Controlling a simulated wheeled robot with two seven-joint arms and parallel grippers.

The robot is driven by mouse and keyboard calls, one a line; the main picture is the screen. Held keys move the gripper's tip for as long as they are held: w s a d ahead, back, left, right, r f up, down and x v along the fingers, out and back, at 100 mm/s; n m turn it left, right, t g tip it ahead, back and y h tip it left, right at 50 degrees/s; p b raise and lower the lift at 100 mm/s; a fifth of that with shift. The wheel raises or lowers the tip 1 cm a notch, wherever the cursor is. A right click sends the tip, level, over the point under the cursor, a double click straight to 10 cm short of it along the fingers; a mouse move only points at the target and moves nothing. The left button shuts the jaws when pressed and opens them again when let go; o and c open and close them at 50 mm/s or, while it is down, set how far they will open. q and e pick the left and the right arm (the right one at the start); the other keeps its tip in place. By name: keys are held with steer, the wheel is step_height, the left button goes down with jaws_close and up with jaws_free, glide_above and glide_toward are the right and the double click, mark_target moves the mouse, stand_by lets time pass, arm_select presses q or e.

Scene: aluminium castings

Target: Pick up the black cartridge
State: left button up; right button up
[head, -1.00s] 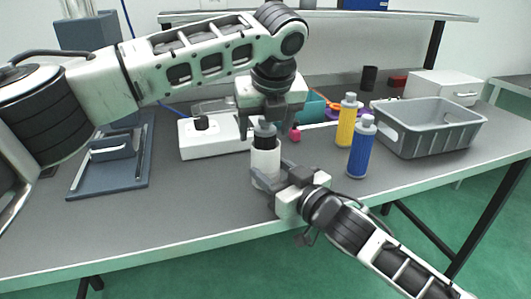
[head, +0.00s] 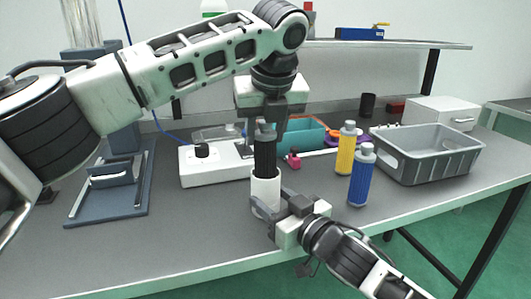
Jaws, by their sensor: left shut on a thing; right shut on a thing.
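The black cartridge (head: 265,157) is upright in the middle of the head view, with a grey cap at its top. My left gripper (head: 266,124) is shut on its grey top from above. The lower end of the cartridge meets the mouth of a white cylindrical holder (head: 265,187); whether its tip is still inside I cannot tell. My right gripper (head: 275,205) is shut on the white holder near its base, from the front right, and hides part of it.
A yellow cartridge (head: 346,152) and a blue cartridge (head: 361,178) stand to the right, before a grey crate (head: 466,151). A white device (head: 205,168) and a blue-grey fixture (head: 110,190) are at left. A teal bin (head: 305,133) is behind. The front left table is clear.

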arm_select(q)
step_height(320, 180, up, 13)
stand_by(0.4)
arm_select(e)
steer(key=o, duration=1.1)
